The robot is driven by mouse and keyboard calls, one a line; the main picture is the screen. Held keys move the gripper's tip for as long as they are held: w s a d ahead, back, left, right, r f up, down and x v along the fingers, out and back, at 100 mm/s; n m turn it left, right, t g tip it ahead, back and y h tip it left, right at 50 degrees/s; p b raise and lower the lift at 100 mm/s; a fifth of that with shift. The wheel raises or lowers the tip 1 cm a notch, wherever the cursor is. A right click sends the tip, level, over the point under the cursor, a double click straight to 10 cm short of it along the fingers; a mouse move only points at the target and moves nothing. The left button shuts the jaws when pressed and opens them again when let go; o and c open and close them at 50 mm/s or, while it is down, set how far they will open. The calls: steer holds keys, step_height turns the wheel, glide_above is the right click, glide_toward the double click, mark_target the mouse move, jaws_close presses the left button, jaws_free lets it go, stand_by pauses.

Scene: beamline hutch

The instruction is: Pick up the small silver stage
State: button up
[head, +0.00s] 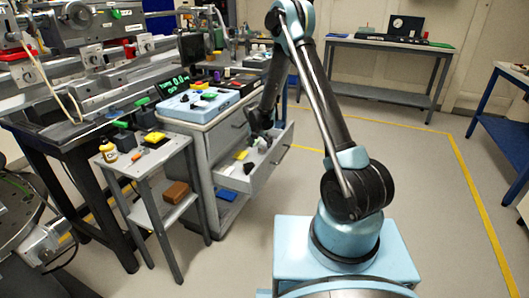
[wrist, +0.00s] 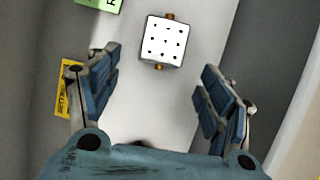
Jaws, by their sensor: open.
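The small silver stage (wrist: 164,41) shows in the wrist view as a pale square plate with several dark holes and a brass knob at its top and bottom edges. It lies on the light floor of the open drawer (head: 272,166). My gripper (wrist: 160,76) is open, with its blue-padded fingers spread to the left and right below the stage in the picture. Nothing is between the fingers' pads, and the stage appears apart from them. In the head view my gripper (head: 260,139) is over the drawer; I cannot clearly make out the stage there.
A green item (wrist: 97,4) lies left of the stage, and a yellow label-like piece (wrist: 68,90) is beside the left finger. Drawer walls flank the space. A small side table (head: 147,162) with a bottle stands left of the cabinet (head: 205,135). Floor to the right is clear.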

mark_target(264, 147)
steer(key=shift+w+d, duration=0.25)
steer(key=shift+w, duration=0.5)
steer(key=shift+w+x, duration=0.15)
steer(key=shift+x, duration=1.15)
steer(key=shift+w+x, duration=0.1)
steer(key=shift+x, duration=1.2)
steer(key=shift+d+r, duration=0.1)
steer(key=c, duration=1.4)
